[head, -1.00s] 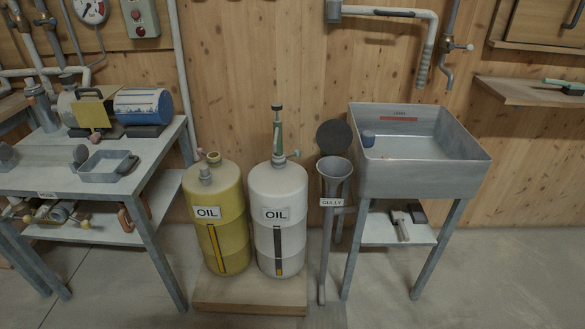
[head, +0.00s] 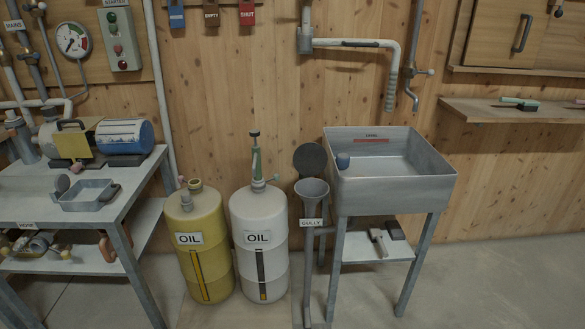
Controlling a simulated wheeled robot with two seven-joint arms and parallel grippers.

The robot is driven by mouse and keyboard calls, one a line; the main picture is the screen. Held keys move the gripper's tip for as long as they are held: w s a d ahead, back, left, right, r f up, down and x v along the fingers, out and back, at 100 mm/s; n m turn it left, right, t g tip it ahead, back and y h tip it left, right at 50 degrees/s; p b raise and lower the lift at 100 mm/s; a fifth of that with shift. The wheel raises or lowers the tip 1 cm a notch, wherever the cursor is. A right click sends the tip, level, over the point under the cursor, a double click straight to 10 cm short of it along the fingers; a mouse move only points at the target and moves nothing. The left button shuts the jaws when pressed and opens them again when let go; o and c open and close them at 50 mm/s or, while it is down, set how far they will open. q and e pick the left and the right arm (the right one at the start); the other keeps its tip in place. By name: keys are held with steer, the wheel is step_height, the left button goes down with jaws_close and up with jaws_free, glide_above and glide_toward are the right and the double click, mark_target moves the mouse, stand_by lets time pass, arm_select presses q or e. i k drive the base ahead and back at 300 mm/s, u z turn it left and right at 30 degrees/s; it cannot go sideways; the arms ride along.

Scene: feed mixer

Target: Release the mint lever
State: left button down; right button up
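The other is a small mint-green handle (head: 519,101) lying on the wooden wall shelf (head: 525,111) at the right, beside a dark piece. I cannot tell from this view which of them is the mint lever, or whether either is latched. Neither of my grippers is in view.
A grey metal bench (head: 85,208) stands at the left with a blue motor (head: 122,137). A yellow oil drum (head: 199,262), a gully funnel (head: 312,192) and a metal sink (head: 388,185) stand along the wall. The concrete floor (head: 490,285) at right is clear.

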mark_target(276, 177)
steer(key=z, duration=0.6)
steer(key=i, duration=0.95)
steer(key=u, duration=0.3)
